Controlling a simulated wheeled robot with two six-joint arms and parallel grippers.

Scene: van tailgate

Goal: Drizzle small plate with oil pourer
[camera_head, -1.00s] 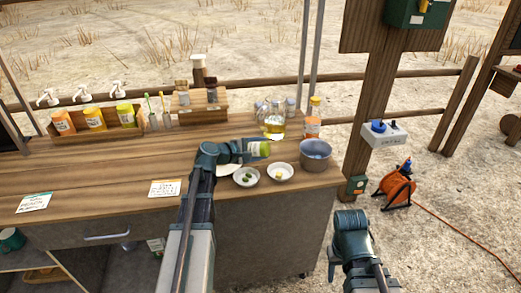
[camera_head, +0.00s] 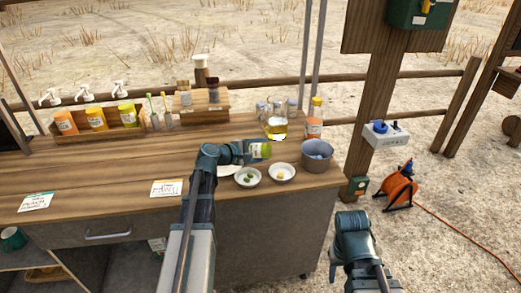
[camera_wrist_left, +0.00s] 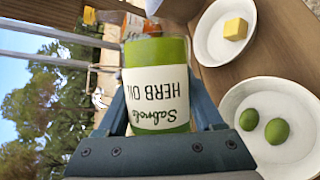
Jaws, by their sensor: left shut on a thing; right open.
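My left gripper (camera_head: 240,151) is shut on the oil pourer (camera_head: 260,150), a green bottle with a white label. In the left wrist view the oil pourer (camera_wrist_left: 158,88) sits between the two fingers, its "HERB OIL" label upside down. The small plate (camera_head: 227,170) is white and lies below my left gripper, mostly hidden by the arm. No oil stream shows. My right gripper (camera_head: 337,268) is open and empty, low in front of the counter's right end.
A bowl with green olives (camera_head: 247,177) and a bowl with a yellow cube (camera_head: 282,173) stand close by. The counter's left half is mostly clear.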

